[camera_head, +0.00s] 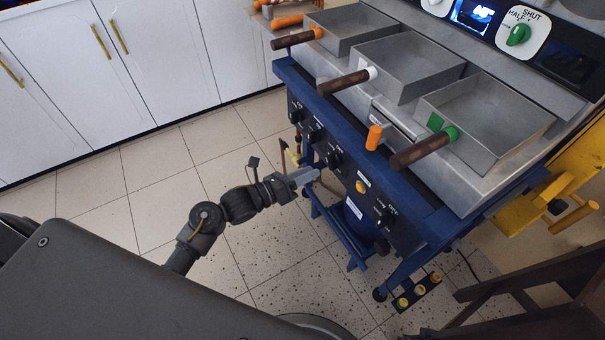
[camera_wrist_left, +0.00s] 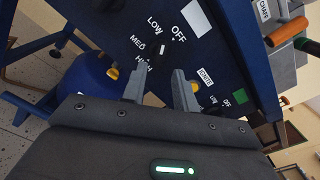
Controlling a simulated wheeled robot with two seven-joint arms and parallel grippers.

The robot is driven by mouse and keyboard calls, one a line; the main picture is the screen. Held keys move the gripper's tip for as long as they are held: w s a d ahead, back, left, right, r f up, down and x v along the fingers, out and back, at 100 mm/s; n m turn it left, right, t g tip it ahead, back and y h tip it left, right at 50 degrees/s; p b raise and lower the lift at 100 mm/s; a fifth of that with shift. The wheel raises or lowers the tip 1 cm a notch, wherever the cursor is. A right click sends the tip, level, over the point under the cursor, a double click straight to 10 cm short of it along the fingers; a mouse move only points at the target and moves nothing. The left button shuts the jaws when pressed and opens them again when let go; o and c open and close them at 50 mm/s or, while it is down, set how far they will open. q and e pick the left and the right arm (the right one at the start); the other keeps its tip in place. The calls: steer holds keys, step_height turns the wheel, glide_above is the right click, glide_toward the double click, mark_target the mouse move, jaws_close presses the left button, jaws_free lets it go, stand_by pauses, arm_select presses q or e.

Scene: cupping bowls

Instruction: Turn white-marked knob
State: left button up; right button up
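The blue stove front carries a row of black knobs. One black knob (camera_wrist_left: 162,49) with a white pointer line sits among LOW, OFF, MED and HIGH labels, with a white square (camera_wrist_left: 197,20) beside it. It appears to be the knob (camera_head: 333,159) just beyond my gripper in the head view. My left gripper (camera_wrist_left: 160,88) is open and empty, its fingers apart and pointed at this knob. In the head view my left gripper (camera_head: 315,174) is close to the panel; contact cannot be told. A green square (camera_wrist_left: 240,97) marks another knob's label. My right gripper is out of view.
Metal pans with orange, white-collared (camera_head: 345,82) and green-collared (camera_head: 425,148) handles overhang the panel. A yellow button (camera_head: 360,187) is right of the knob. A blue cylinder (camera_head: 360,218) stands under the panel. Tiled floor left of the stove is clear.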

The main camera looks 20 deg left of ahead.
mark_target(328, 164)
arm_select(q)
steer(key=x, duration=0.3)
steer(key=shift+w+d+b, duration=0.3)
steer(key=shift+w+d+f+b, duration=0.1)
steer(key=shift+w+d+b, duration=0.3)
steer(key=shift+w+b, duration=0.15)
steer(key=shift+w+d, duration=0.35)
steer(key=shift+w, duration=0.1)
steer(key=c, duration=0.6)
steer(key=n, duration=0.8)
steer(key=shift+n, duration=0.4)
steer(key=n, duration=0.7)
steer(key=o, duration=0.8)
steer(key=shift+n, duration=0.4)
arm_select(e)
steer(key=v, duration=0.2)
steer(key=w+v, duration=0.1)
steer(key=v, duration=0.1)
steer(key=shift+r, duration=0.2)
